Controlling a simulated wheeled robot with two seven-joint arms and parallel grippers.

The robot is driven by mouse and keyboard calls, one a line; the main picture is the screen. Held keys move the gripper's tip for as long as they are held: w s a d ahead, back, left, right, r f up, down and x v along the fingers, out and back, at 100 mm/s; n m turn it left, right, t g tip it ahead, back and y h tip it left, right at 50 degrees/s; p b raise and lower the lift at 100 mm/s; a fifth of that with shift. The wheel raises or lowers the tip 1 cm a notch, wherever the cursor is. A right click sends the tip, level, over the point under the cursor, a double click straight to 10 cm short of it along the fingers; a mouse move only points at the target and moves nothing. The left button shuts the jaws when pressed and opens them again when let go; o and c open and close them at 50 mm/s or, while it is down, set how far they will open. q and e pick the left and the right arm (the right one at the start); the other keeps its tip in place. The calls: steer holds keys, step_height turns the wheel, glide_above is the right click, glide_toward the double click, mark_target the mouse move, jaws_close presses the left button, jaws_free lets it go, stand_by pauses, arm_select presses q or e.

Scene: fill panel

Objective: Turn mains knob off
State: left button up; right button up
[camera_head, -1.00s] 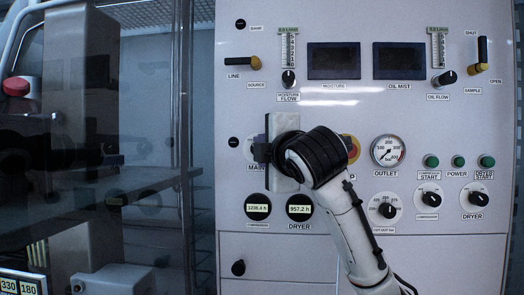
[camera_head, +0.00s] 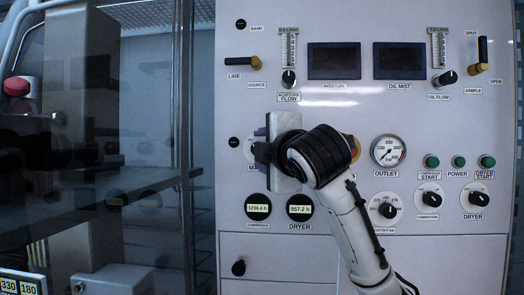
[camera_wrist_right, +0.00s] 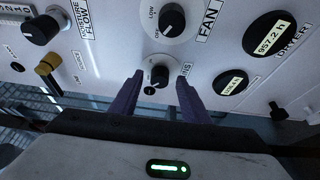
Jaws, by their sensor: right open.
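The mains knob (camera_wrist_right: 159,76) is a small black knob on a white dial in the right wrist view. It sits between the two purple fingers of my right gripper (camera_wrist_right: 161,82), which is open with a gap on each side of the knob. I cannot tell whether the fingers reach past its front. In the head view my right gripper (camera_head: 262,142) is in front of the panel's left part and hides the knob. Only the dial's left edge and part of its label show there. My left gripper is not in view.
The fan knob (camera_wrist_right: 172,18) is close to the mains knob. The line valve handle (camera_wrist_right: 47,65) and moisture flow knob (camera_wrist_right: 41,29) are nearby. Two round hour meters (camera_head: 258,207) are below my right gripper. A glass-fronted bay is left of the panel.

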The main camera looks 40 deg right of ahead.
steer(key=v, duration=0.9)
steer(key=shift+s+a, duration=0.15)
steer(key=shift+s, duration=0.15)
